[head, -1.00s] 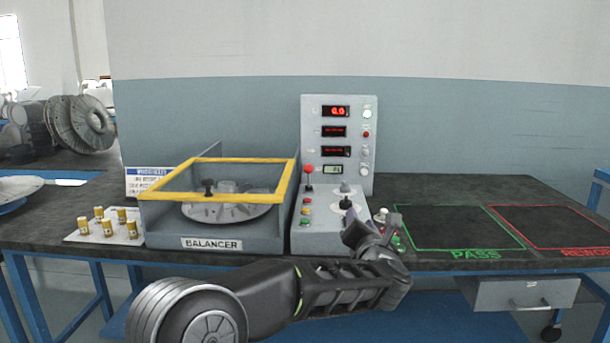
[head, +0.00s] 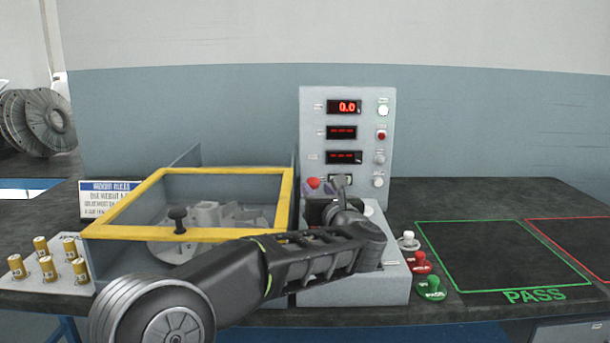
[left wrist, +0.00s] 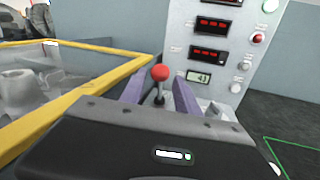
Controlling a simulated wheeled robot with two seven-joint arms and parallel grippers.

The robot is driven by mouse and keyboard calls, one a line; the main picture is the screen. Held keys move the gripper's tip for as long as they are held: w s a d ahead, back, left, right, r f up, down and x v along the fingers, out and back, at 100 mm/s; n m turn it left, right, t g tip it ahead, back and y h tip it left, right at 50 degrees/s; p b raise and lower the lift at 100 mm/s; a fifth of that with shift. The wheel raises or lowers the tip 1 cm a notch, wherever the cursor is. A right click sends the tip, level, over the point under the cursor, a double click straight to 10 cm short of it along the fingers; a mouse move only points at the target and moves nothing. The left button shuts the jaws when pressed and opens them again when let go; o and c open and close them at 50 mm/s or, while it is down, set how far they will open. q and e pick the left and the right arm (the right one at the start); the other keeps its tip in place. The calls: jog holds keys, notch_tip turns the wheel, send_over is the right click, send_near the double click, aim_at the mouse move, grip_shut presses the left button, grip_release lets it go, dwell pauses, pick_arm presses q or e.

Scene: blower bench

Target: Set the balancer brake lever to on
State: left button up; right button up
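The likely brake lever is the red-knobbed lever (head: 313,183) on the balancer's control console, left of centre. In the left wrist view, its red ball (left wrist: 160,73) stands on a dark stem, roughly upright. My left gripper (left wrist: 158,92) is open, its two purple fingers on either side of the stem, with gaps showing on both sides. In the head view, my left gripper (head: 322,190) is over the console at the lever and hides much of the console top. I cannot see a label for the lever. My right gripper is not in view.
The balancer box with its yellow-framed cover (head: 190,236) stands left of the console. The upright display panel (head: 376,115) rises behind the lever. The green PASS square (head: 500,255) is empty.

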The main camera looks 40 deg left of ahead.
aim_at(310, 180)
pick_arm(q)
jog(key=shift+s+d+r, duration=0.1)
jog(key=shift+x, duration=3.95)
grip_shut()
